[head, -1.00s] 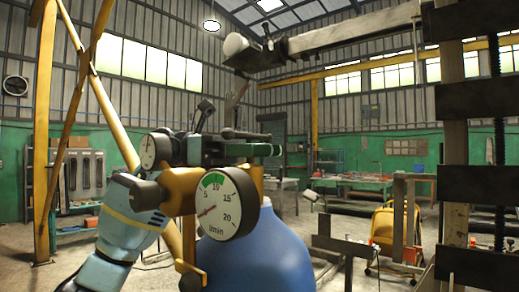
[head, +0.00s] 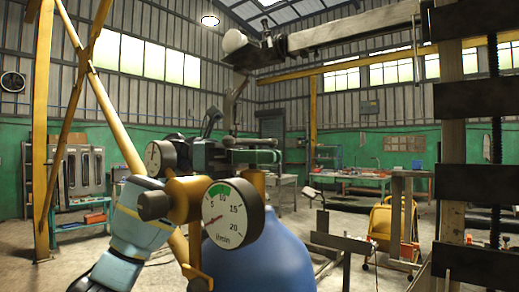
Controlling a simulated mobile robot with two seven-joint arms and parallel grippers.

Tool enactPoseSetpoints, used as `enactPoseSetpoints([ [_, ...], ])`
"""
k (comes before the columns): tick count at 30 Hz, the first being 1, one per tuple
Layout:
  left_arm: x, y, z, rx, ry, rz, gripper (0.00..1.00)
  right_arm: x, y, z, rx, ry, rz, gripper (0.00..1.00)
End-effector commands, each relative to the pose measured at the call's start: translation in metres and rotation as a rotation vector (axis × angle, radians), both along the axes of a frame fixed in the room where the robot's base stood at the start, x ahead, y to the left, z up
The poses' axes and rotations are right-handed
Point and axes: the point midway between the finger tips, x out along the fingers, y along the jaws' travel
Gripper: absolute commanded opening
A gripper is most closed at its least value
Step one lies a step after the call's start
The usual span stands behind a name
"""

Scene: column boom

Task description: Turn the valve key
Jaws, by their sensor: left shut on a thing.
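A blue cylinder (head: 262,258) stands in the lower middle with a brass regulator (head: 187,200) in front of its top. A white dial marked l/min (head: 226,214) faces me, and a second gauge (head: 153,159) sits behind it to the left. My left arm, light blue, rises from the lower left behind the regulator. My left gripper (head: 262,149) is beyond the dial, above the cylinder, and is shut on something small. The valve key is mostly hidden there by gripper parts and dial, and I cannot make out its outline. My right gripper is not in view.
A yellow crossed frame (head: 42,130) stands at left. A thick post with black plates (head: 478,182) fills the right, and a boom (head: 350,28) crosses above. A yellow cart (head: 381,222) and workbenches (head: 350,178) stand behind. Floor shows between them.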

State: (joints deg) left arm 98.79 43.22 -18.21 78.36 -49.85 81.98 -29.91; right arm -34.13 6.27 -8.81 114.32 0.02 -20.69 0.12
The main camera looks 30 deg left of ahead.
Motion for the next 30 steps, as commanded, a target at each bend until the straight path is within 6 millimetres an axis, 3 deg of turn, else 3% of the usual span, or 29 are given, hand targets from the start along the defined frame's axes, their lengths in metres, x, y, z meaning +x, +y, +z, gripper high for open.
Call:
enactPoseSetpoints([
  [6, 0.001, 0.001, 0.000, -0.004, 0.000, 0.002, 0.00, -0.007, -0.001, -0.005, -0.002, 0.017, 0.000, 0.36],
  [7, 0.001, 0.001, 0.000, -0.004, 0.000, 0.002, 0.14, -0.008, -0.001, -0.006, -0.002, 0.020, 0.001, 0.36],
  [12, 0.001, 0.001, 0.000, -0.004, 0.000, 0.002, 0.34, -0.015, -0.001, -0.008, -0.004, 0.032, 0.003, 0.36],
  [22, 0.001, 0.004, 0.000, -0.004, 0.001, 0.004, 0.34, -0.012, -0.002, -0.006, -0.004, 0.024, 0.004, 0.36],
  [30, -0.003, 0.042, -0.001, -0.006, 0.001, 0.006, 0.34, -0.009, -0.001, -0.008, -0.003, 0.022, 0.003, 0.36],
])
